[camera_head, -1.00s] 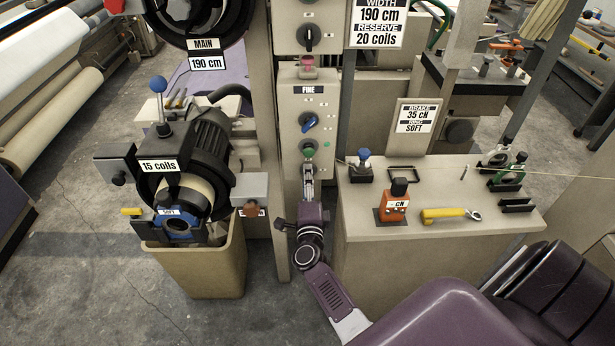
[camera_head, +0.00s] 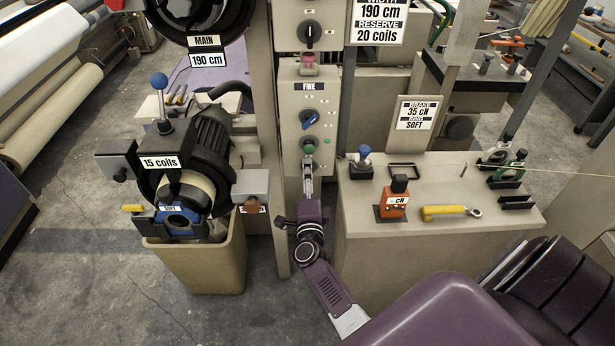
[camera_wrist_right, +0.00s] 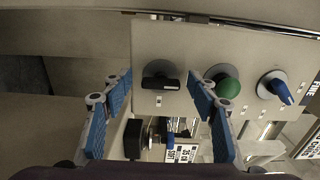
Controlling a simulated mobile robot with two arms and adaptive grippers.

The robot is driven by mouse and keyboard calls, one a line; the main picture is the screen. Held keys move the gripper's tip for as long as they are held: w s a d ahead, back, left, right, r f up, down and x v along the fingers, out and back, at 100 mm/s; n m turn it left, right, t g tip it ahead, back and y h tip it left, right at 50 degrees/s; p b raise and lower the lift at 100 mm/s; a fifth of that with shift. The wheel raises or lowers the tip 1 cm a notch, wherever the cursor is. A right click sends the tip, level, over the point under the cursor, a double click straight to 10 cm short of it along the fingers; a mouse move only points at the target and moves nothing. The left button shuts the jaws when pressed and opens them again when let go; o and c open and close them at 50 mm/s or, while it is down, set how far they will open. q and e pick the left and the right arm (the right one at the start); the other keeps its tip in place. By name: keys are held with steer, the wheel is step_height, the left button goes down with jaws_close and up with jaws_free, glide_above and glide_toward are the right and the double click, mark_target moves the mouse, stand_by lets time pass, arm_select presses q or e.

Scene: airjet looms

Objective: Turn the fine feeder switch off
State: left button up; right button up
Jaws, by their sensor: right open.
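The FINE feeder panel (camera_head: 304,110) is an upright beige box front. It carries a blue knob (camera_head: 311,119) and, below it, a green knob (camera_head: 309,146). The right wrist view shows a black bar-handled knob (camera_wrist_right: 160,82) beside the green knob (camera_wrist_right: 226,85), with the blue knob (camera_wrist_right: 276,87) further right. In the head view the black knob is hidden by my right gripper (camera_head: 308,172). That gripper is open and empty. In the right wrist view its blue-padded fingers (camera_wrist_right: 161,90) stand either side of the black knob, not visibly touching it. My left gripper is out of view.
A feeder drum (camera_head: 185,160) stands left of the panel above a tan bin (camera_head: 205,262). Right of the panel, a bench (camera_head: 440,225) holds an orange cN device (camera_head: 394,203) and a yellow-handled wrench (camera_head: 447,212). A red-pink button (camera_head: 308,58) sits above the FINE label.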

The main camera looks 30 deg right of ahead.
steer(key=v, duration=0.7)
steer(key=shift+s+a, duration=0.2)
stand_by(0.4)
steer(key=s+a+f+n+g+y, duration=0.25)
steer(key=s+a+f+n, duration=0.2)
steer(key=f, duration=0.65)
steer(key=s+a+f+n+g+y+b, duration=0.1)
steer(key=s+a+f+n+y, duration=0.4)
steer(key=f, duration=0.5)
steer(key=s+a+f+n+g+y, duration=0.25)
steer(key=a+f+n, duration=0.35)
steer(key=f, duration=0.5)
steer(key=s+f+n+g+b, duration=0.1)
steer(key=s+f+n+g, duration=0.15)
steer(key=s+f, duration=0.45)
steer(key=s+f+n+g, duration=0.1)
steer(key=s+f+n, duration=0.3)
steer(key=s, duration=0.5)
steer(key=s+d+f+n+g, duration=0.2)
steer(key=s+d+f, duration=0.1)
steer(key=s, duration=0.6)
steer(key=s+d+f+n+g, duration=0.2)
steer(key=s+f+g, duration=0.1)
steer(key=s, duration=0.6)
steer(key=shift+d+n+h, duration=0.3)
steer(key=shift+d+h, duration=0.1)
